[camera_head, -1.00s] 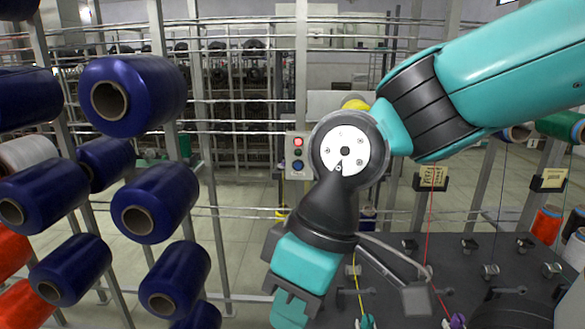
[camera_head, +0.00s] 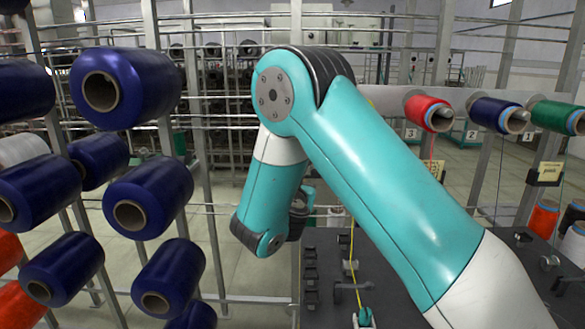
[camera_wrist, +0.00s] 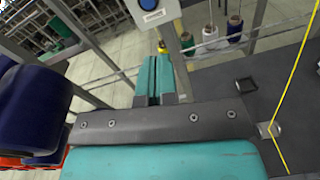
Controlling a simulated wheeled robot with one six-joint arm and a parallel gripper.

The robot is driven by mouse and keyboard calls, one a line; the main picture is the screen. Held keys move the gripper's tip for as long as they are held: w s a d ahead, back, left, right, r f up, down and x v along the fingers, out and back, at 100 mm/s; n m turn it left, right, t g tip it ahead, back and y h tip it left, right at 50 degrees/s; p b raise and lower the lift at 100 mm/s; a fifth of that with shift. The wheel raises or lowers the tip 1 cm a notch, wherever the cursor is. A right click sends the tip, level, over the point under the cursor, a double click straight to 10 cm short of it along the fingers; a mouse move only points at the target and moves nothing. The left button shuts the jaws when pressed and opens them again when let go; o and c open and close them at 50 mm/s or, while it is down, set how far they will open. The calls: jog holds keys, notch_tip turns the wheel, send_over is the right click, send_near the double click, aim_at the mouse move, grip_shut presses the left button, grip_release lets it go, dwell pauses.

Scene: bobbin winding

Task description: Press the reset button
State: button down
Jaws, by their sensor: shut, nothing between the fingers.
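The wrist view shows the lower part of a grey control box with a round blue button (camera_wrist: 148,3), cut off by the top edge. Its other buttons are out of that view, and my arm hides the box in the head view. I cannot read a label that tells which button is reset. My gripper (camera_wrist: 155,72) is shut and empty, its teal fingers side by side, pointing toward the post below the box. In the picture, the fingertips lie below the blue button and apart from it.
Blue yarn bobbins (camera_head: 126,88) hang on a rack at the left. Red (camera_head: 427,112), blue (camera_head: 497,114) and green (camera_head: 556,117) bobbins sit on the right. A yellow thread (camera_wrist: 296,85) runs above the dark table (camera_wrist: 225,92). Metal rails and posts stand behind.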

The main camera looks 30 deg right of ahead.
jog(key=shift+w+a+r+n+t, duration=0.1)
jog(key=shift+w+a+n+t, duration=0.15)
jog(key=shift+n, duration=0.35)
jog(key=shift+w+a+n+t, duration=0.15)
jog(key=shift+n+t, duration=0.2)
jog(key=shift+n, duration=0.25)
jog(key=shift+w+d, duration=0.1)
jog(key=shift+d, duration=0.05)
jog(key=p+x, duration=0.7)
jog(key=x, duration=0.7)
jog(key=shift+f, duration=0.2)
